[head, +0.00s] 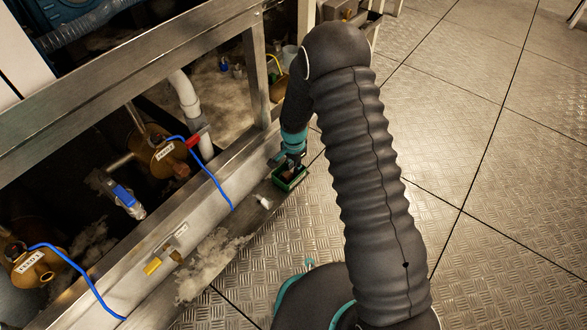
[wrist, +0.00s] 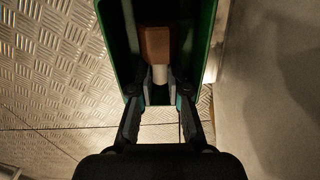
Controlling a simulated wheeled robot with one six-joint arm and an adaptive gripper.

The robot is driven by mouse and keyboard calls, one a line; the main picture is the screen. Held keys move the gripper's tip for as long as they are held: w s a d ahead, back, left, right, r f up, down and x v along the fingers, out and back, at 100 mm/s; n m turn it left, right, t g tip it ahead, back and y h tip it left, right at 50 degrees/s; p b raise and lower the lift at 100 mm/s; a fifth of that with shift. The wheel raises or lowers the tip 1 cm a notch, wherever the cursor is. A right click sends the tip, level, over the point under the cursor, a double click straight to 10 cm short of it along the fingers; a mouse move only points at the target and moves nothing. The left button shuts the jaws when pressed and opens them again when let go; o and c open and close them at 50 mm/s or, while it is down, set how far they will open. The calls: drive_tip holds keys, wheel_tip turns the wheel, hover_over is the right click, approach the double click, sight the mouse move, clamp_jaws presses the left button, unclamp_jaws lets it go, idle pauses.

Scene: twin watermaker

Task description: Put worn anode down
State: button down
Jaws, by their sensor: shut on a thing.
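My gripper (wrist: 160,88) points down into a green open-topped bin (wrist: 122,50). Its fingers are shut on a pale, short cylinder, which I take for the worn anode (wrist: 159,73). A brown block (wrist: 154,45) shows just beyond the cylinder inside the bin; I cannot tell whether the two are joined. In the head view my gripper (head: 291,163) is at the green bin (head: 290,179), which stands on the floor beside the metal frame. The anode is hidden there. Whether it touches the bin's bottom is not clear.
A small white piece (head: 263,201) lies near the bin. Tread-plate floor at right is clear.

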drive_tip(key=shift+f, duration=0.25)
drive_tip(key=c, duration=1.4)
unclamp_jaws()
drive_tip(key=shift+r, duration=0.1)
